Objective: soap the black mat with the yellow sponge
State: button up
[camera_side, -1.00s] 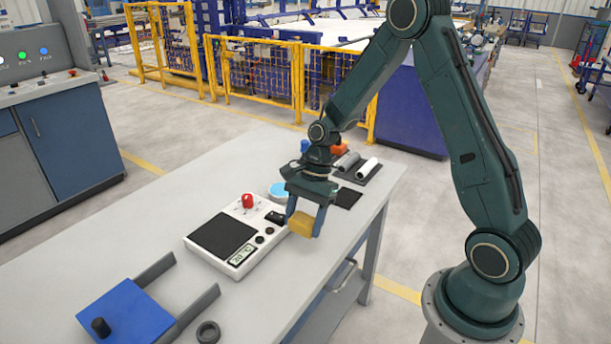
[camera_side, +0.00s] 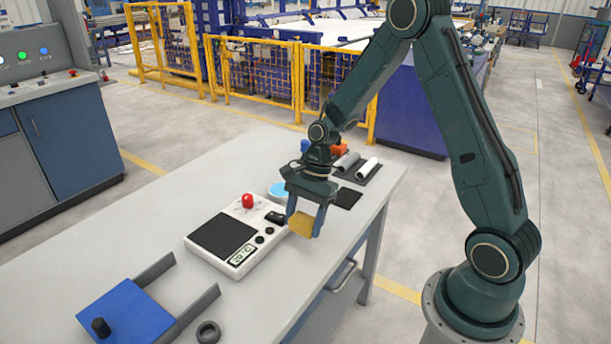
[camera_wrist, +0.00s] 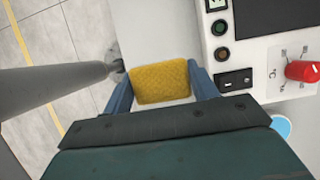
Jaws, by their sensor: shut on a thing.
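The yellow sponge (camera_side: 302,225) is between the two blue fingers of my gripper (camera_side: 306,219). My gripper is shut on it and holds it near the table's front edge, right of the white hotplate. The sponge also fills the gap between the fingers in the wrist view (camera_wrist: 160,83). A small flat black mat (camera_side: 347,198) lies on the table behind and to the right of my gripper. The sponge is apart from the mat. The mat is not seen in the wrist view.
A white hotplate (camera_side: 262,239) with a dark top and red knob stands just left of my gripper. A light-blue round dish (camera_side: 277,189) sits behind it. A rack with pipes (camera_side: 360,171) stands beyond the mat. A blue plate fixture (camera_side: 127,313) is at the front left.

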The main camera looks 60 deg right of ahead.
aim_at(277, 189)
jog(key=w+d+m, duration=0.1)
jog(key=w+d, duration=0.1)
jog(key=w, duration=0.1)
jog(key=w+d+m+t, duration=0.1)
jog(key=w+d+m, duration=0.1)
jog(key=w+d, duration=0.1)
jog(key=w+d+m, duration=0.1)
jog(key=w+d, duration=0.1)
jog(key=w, duration=0.3)
jog(key=shift+d+r+t, duration=0.2)
jog(key=shift+d+t, duration=0.1)
jog(key=w+d+r+m+t+h, duration=0.1)
jog(key=w+d+m, duration=0.4)
jog(key=w+d, duration=0.3)
jog(key=shift+w+d+t, duration=0.25)
jog(key=shift+d+t, duration=0.05)
jog(key=shift+d, duration=0.2)
jog(key=shift+f, duration=0.15)
jog(key=shift+f, duration=2.8)
jog(key=shift+f, duration=0.55)
notch_tip(277, 189, up, 7)
dwell(0.5)
